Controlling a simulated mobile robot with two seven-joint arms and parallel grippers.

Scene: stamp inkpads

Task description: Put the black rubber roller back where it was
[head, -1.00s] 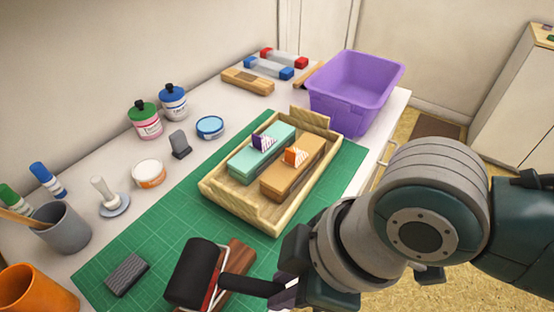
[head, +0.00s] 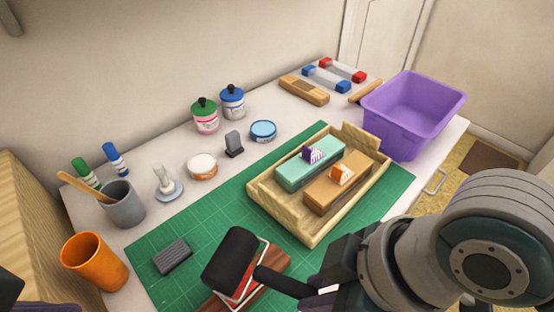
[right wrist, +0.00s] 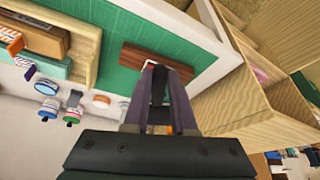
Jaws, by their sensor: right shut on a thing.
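The black rubber roller (head: 230,260) has a red and white frame and a black handle. In the head view it appears over a dark reddish-brown wooden block (head: 272,281) at the front of the green mat. I cannot tell whether it touches the block. My right gripper (head: 325,297) is shut on the roller's handle, and its arm comes in from the right. In the right wrist view the dark fingers (right wrist: 159,92) point towards the wooden block (right wrist: 157,60), and the roller is mostly hidden. A dark piece of my left gripper (head: 48,308) shows at the lower left corner; its jaws are cut off.
A wooden tray (head: 318,238) with a teal and a brown inkpad stands behind the block on the green mat (head: 155,240). A grey ribbed block (head: 173,257) lies left of the roller. An orange cup (head: 94,262) and grey cup (head: 122,204) stand at left. A purple bin (head: 405,135) is at back right.

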